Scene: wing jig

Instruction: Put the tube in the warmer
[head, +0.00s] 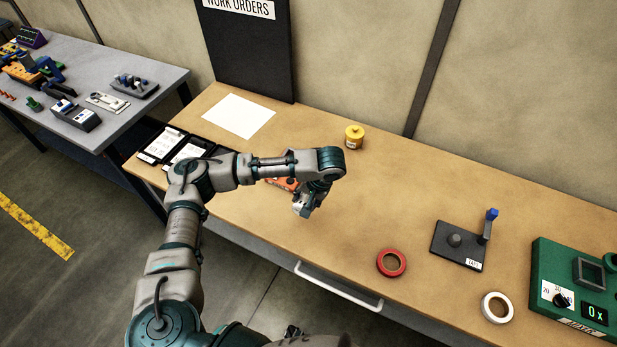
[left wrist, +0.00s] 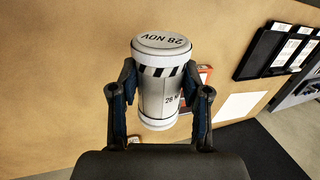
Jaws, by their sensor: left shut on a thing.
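My left gripper (head: 309,203) is shut on the tube, a white-grey cylinder with a black-striped band and "28 NOV" on its cap. The tube (left wrist: 160,88) sits between both fingers in the left wrist view. In the head view only a small pale part of it shows under the gripper, above the wooden bench. A green device (head: 545,272) with a dial, a lit display and a dark square on top stands at the far right, well away from the gripper; it looks like the warmer. My right gripper is not in view.
A red ring (head: 391,263), a white ring (head: 497,307) and a black stand (head: 457,246) with a blue-tipped lever lie between gripper and green device. A yellow pot (head: 354,136) stands at the back. An orange thing (head: 284,184) is partly hidden by my arm. Black trays (head: 163,144) lie left.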

